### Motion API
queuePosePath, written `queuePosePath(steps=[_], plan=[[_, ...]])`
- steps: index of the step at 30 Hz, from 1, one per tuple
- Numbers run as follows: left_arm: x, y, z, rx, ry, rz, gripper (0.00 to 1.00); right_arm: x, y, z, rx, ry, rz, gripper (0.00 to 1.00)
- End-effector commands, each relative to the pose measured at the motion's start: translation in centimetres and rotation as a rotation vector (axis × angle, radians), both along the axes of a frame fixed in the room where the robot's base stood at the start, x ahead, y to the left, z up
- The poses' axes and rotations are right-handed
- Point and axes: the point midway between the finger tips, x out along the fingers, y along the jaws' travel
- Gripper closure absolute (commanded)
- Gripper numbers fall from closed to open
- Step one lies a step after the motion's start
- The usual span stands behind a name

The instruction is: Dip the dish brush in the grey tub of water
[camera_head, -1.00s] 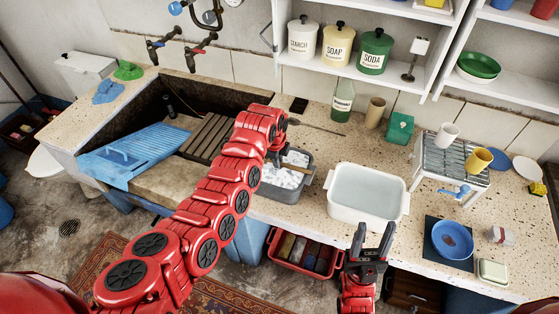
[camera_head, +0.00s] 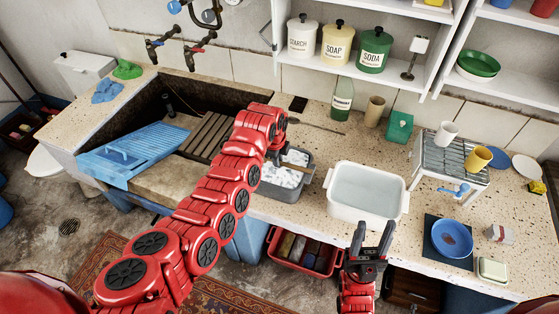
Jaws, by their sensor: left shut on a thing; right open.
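The grey tub (camera_head: 304,184) stands on the counter just right of the stone trough, with whitish, foamy-looking water in it. My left gripper (camera_head: 277,158) is over the tub's left part, shut, its fingers partly hidden by my own red arm. A short tan stick (camera_head: 296,167), which looks like the dish brush's handle, juts right from the gripper across the tub. The brush's head is not visible, and I cannot tell whether it touches the water. My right gripper (camera_head: 372,239) is open and empty at the counter's front edge, in front of the white tub.
The white tub (camera_head: 340,209) of clear water stands right of the grey one. A long dark utensil (camera_head: 318,127) lies behind the grey tub. A green bottle (camera_head: 342,101), a tan cup (camera_head: 375,112) and a green box (camera_head: 399,127) stand at the back. A metal rack (camera_head: 450,165) stands right.

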Motion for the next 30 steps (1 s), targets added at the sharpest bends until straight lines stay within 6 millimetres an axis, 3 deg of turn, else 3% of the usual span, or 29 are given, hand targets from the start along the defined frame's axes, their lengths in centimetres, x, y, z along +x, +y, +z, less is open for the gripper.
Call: queuePosePath(steps=[5, 24, 30], plan=[[-0.1, 0.0, 0.5, 0.001, 0.003, -0.001, 1.00, 0.0, 0.0, 0.4, 0.000, 0.000, 0.000, 0.50], [0.0, 0.0, 6.1, 0.000, -0.001, 0.000, 1.00, 0.0, 0.0, 2.3, 0.000, 0.000, 0.000, 0.50], [0.0, 0.0, 6.2, 0.000, 0.000, 0.000, 1.00, 0.0, 0.0, 2.3, 0.000, 0.000, 0.000, 0.50]])
